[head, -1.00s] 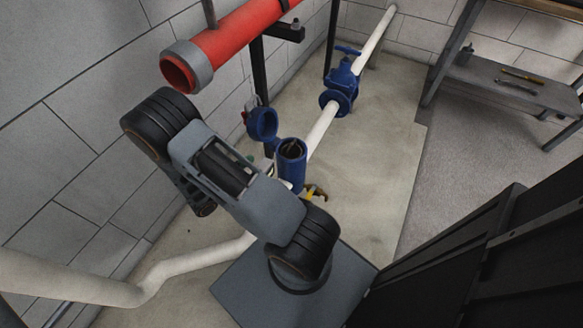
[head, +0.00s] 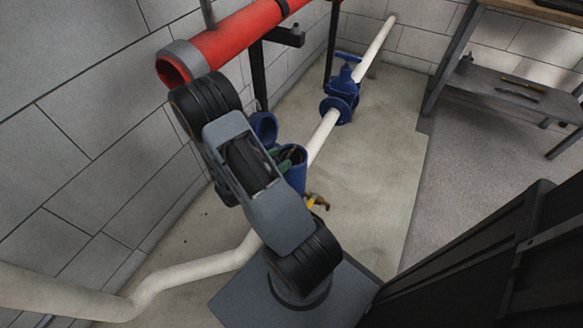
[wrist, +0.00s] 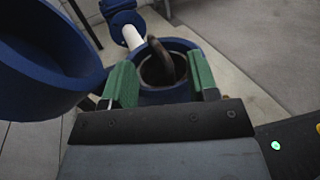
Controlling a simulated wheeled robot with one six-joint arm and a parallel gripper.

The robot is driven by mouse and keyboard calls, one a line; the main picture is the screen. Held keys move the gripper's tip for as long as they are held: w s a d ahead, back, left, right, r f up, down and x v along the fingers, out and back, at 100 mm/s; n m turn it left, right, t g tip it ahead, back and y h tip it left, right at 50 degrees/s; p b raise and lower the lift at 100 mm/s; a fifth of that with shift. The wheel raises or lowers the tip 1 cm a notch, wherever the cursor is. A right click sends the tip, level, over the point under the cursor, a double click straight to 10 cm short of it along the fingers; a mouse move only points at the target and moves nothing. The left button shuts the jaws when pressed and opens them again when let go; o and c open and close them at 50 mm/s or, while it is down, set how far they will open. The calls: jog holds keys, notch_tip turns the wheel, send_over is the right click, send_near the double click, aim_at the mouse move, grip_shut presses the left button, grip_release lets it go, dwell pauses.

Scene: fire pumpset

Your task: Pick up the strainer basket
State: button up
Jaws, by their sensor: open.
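The strainer basket (wrist: 158,68) is a dark piece with a curved handle, seated inside the open blue strainer housing (wrist: 165,96). In the wrist view my gripper (wrist: 160,76) is open. Its two green fingers stand on either side of the housing's mouth, with the basket's handle between them. I cannot tell whether the fingers touch anything. In the head view the housing (head: 294,178) stands upright, partly hidden by my arm, and green fingertips show at its mouth. The basket's lower part is hidden in the housing.
The blue lid (wrist: 40,60) hangs open beside the housing, close to my gripper's left. A blue valve (head: 340,92) and white pipe (head: 325,134) lie behind. A red pipe (head: 235,40) runs above. A yellow-handled tap (head: 317,201) sticks out at the right.

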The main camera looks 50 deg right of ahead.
aim_at(289, 154)
jog(key=shift+s+d+b, duration=0.2)
jog(key=shift+d, duration=0.75)
jog(key=shift+s+d+b, duration=0.15)
jog(key=shift+d, duration=0.75)
grip_shut()
